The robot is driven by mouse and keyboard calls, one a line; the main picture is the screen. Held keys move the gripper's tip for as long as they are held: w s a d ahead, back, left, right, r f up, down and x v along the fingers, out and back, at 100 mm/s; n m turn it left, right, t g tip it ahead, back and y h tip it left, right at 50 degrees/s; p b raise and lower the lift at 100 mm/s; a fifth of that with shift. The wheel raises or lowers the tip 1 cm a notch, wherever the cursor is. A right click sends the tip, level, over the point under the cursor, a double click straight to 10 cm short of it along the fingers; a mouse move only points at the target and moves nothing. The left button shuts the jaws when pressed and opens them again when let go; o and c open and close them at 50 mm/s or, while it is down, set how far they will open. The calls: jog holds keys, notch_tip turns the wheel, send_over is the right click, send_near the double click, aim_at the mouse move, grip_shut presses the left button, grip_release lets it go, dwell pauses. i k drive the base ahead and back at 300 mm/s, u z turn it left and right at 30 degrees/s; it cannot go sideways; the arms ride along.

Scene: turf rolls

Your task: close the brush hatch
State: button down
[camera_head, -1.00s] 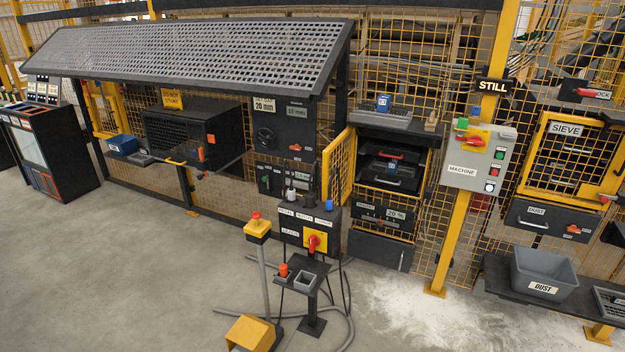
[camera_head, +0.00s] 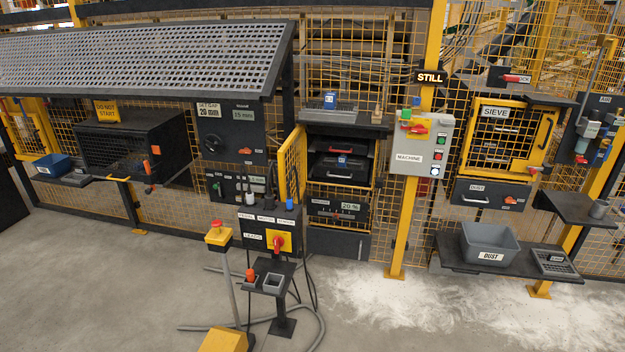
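I see no label that I can read as brush. A yellow mesh door (camera_head: 292,166) stands swung open, sticking out toward me, at the left side of a dark bay. Inside the bay are a black tray with a red handle (camera_head: 345,148) and a black tray with a pale handle (camera_head: 340,170) below it. A panel reading 20 % (camera_head: 337,208) is under them. I cannot tell for certain that this door is the brush hatch. The sieve's yellow mesh door (camera_head: 503,138), further right, looks shut. My gripper is not in view.
Pale powder (camera_head: 390,300) lies on the floor; the left floor is clear.

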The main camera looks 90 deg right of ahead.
aim_at(299, 131)
jog(key=z, duration=0.15)
jog(key=i, duration=1.2)
jog(key=z, duration=3.2)
